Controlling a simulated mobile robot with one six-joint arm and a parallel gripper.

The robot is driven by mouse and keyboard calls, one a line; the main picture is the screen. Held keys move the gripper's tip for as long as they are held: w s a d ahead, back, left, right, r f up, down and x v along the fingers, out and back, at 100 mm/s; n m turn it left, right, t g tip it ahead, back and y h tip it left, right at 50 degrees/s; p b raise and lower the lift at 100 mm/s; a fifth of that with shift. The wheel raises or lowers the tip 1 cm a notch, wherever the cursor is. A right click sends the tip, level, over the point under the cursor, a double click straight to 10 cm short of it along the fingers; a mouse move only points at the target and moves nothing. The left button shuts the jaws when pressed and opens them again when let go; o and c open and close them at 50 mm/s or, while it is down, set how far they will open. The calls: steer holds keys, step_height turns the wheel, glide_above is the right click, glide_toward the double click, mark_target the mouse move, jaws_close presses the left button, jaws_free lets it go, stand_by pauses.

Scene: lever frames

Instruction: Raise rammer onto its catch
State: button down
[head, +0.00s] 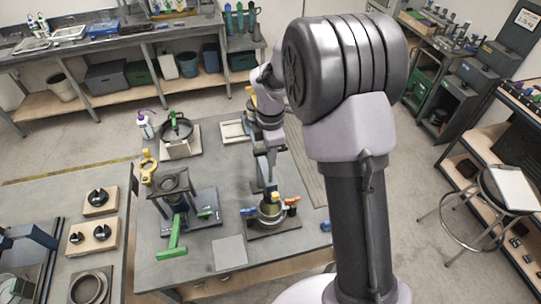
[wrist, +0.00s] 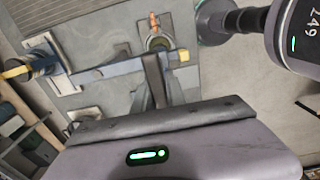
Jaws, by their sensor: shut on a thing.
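My gripper (head: 267,148) reaches down over the table from the arm, above the round metal mould (head: 268,211) on its dark base. In the wrist view its dark fingers (wrist: 154,82) are together and lie across a long blue-grey bar (wrist: 105,70), which seems to be part of the rammer. The fingers hide the exact grip. The bar has a yellow end (wrist: 184,55) at right and a yellow and blue end (wrist: 18,71) at left. In the head view the rammer is mostly hidden by my arm. I cannot make out the catch.
A stand with a green handle (head: 172,240) is left of the mould, and a flat grey plate (head: 230,252) lies in front. A black round pan (head: 176,127) and a white bottle (head: 146,126) stand further back.

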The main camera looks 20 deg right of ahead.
steer(key=c, duration=1.4)
jaws_free()
steer(key=shift+o, duration=0.2)
steer(key=shift+r, duration=0.1)
step_height(320, 180, up, 17)
steer(key=p, duration=0.1)
steer(key=shift+r+p, duration=0.2)
steer(key=shift+p, duration=0.15)
steer(key=s+a+f+m+t+y+b, duration=0.1)
steer(key=s+a+f+m+t+b, duration=0.1)
steer(key=s+f+m+b, duration=0.9)
steer(key=s+a+f+m+t+y+b, duration=0.1)
steer(key=s+a+f+m+t+b, duration=0.1)
steer(key=s+f+m+b, duration=0.9)
steer(key=s+f+t+b, duration=0.1)
steer(key=s+f+b, duration=0.2)
steer(key=f+b, duration=0.4)
steer(key=shift+s+t+b, duration=0.15)
steer(key=shift+t+b, duration=0.25)
steer(key=shift+b, duration=1.35)
